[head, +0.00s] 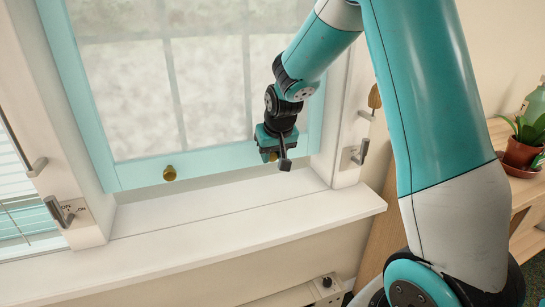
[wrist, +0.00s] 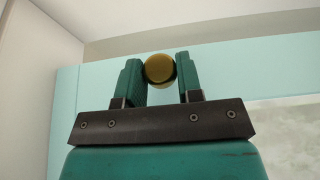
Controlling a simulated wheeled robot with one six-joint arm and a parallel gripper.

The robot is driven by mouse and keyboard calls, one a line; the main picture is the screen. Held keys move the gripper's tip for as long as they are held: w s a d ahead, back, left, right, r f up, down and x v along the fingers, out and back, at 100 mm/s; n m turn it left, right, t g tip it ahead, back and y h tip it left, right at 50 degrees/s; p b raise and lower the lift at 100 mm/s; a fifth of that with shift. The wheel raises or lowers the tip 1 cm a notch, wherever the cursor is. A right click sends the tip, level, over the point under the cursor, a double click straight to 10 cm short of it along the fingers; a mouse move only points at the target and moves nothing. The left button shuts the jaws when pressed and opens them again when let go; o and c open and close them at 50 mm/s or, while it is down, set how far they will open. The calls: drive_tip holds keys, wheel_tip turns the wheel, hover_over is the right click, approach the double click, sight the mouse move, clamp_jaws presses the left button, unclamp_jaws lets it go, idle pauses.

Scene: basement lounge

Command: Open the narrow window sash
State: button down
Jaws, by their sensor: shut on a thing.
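A window sash with a pale turquoise frame (head: 220,160) and frosted-looking glass fills the upper left of the head view. Its rail also shows in the wrist view (wrist: 230,68). One round brass knob (head: 169,173) on its bottom rail stands free. My gripper (head: 274,154) is at the right end of that rail. In the wrist view my gripper (wrist: 161,75) is shut on a second brass knob (wrist: 160,68), with a finger on each side. In the head view the gripper hides most of this knob. I cannot tell whether the sash is ajar.
A white sill (head: 230,207) runs below the sash and is clear. Metal lever handles are on the left post (head: 60,211) and the right post (head: 360,152). A potted plant (head: 523,150) stands on a wooden shelf at the right. A blind (head: 25,210) shows at far left.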

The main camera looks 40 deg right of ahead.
wheel_tip(320, 180, up, 14)
drive_tip(key=p, duration=0.9)
drive_tip(key=shift+f, duration=0.1)
drive_tip(key=c, duration=0.8)
unclamp_jaws()
drive_tip(key=p+v, duration=0.1)
drive_tip(key=v, duration=1.6)
drive_tip(key=shift+s, duration=0.15)
